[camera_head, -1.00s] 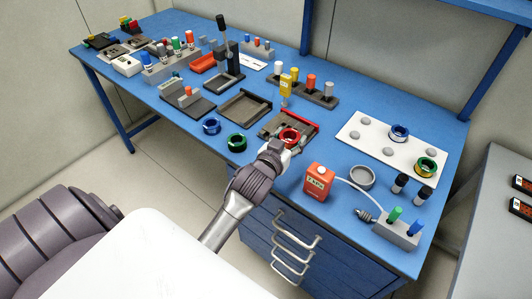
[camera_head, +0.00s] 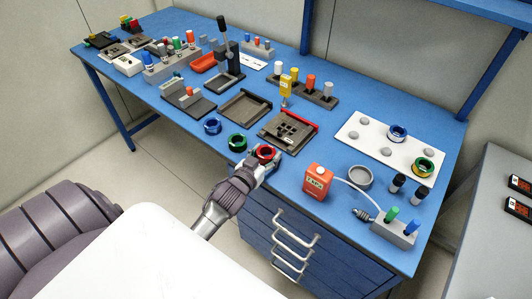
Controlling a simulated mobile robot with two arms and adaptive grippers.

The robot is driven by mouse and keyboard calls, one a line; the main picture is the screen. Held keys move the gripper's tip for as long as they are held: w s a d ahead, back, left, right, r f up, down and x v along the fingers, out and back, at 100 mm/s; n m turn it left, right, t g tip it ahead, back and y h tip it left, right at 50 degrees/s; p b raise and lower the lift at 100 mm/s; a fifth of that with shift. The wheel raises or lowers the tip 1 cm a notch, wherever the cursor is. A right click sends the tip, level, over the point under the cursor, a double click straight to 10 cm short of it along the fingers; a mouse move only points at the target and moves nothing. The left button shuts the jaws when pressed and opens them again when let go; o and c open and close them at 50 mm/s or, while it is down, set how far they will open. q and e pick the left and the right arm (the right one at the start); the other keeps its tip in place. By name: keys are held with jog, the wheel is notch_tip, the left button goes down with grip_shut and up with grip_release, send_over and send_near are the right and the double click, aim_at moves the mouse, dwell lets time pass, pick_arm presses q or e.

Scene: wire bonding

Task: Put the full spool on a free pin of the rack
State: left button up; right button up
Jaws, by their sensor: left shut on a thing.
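A red spool (camera_head: 266,152) is between the fingers of my left gripper (camera_head: 264,158), which is shut on it near the table's front edge. A green spool (camera_head: 237,142) and a blue spool (camera_head: 212,126) stand on the table just left of it. The white board with grey round pins (camera_head: 355,126) looks like the rack. It bears a blue spool (camera_head: 398,132) and a green spool with gold-coloured winding (camera_head: 423,167); several other pins are bare. How much wire the red spool holds is too small to tell. My right gripper is out of view.
A dark fixture with a red bar (camera_head: 287,131) lies just behind my left gripper. An empty dark tray (camera_head: 245,107) lies behind left.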

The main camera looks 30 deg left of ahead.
pick_arm(q)
jog(key=shift+f, duration=0.1)
jog(key=o, duration=1.1)
jog(key=shift+c, duration=0.2)
jog(key=shift+s+f+b, duration=0.1)
jog(key=shift+f+b, duration=0.1)
jog(key=shift+b, duration=0.3)
jog(key=b+v, duration=0.1)
jog(key=v, duration=1.2)
jog(key=shift+s+d+r+b, duration=0.25)
jog(key=shift+d+r+b, duration=0.05)
jog(key=shift+r, duration=0.1)
